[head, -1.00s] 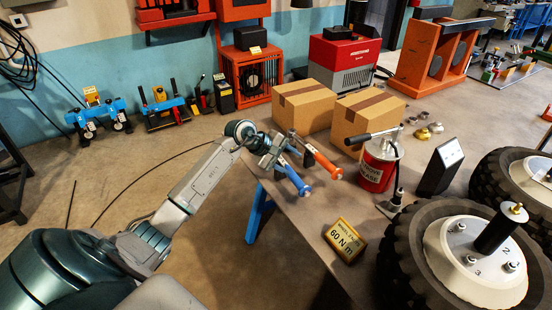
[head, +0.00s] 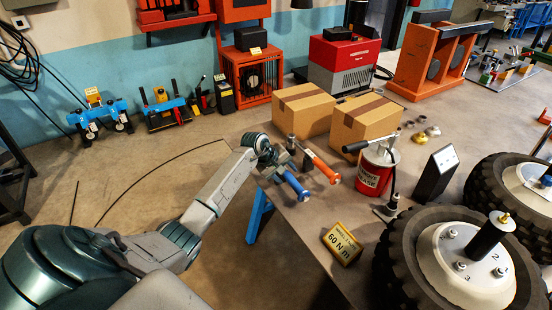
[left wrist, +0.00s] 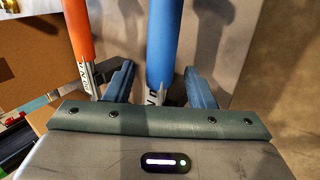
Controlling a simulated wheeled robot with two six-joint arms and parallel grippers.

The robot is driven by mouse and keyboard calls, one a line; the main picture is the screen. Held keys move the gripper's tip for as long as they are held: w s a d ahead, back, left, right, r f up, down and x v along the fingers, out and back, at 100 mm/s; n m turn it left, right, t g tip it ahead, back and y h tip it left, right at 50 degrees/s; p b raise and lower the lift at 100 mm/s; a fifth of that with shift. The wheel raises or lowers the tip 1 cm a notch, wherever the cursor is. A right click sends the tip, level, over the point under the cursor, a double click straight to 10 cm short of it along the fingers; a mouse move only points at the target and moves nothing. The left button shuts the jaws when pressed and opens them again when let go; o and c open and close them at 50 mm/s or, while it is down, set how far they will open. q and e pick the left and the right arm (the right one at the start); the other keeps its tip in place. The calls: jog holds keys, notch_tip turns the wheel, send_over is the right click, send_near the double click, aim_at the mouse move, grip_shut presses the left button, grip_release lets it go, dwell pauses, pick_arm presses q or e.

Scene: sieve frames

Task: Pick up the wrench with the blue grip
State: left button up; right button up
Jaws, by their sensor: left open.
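The wrench with the blue grip (head: 295,187) lies at the near left edge of the bench, its grip pointing to the lower right. In the left wrist view its blue grip (left wrist: 162,40) runs up between my two fingers. A similar wrench with an orange grip (head: 321,166) lies beside it; its grip (left wrist: 77,28) is outside my left-hand finger in the wrist view. My left gripper (left wrist: 160,72) is open, with a finger on each side of the blue-grip wrench and gaps showing. The wrench heads are mostly hidden by the gripper. My right gripper is not in view.
Two cardboard boxes (head: 365,122) stand behind the wrenches. A red grease can (head: 374,182) and a yellow 60 N m sign (head: 342,243) stand to the right, with a dark upright device (head: 436,173) and large wheels (head: 395,255) beyond. Bare bench lies between the wrenches and the sign.

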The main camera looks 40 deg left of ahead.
pick_arm(q)
jog(key=shift+x, duration=0.95)
grip_shut()
jog(key=shift+r, duration=0.15)
jog(key=shift+w, duration=0.1)
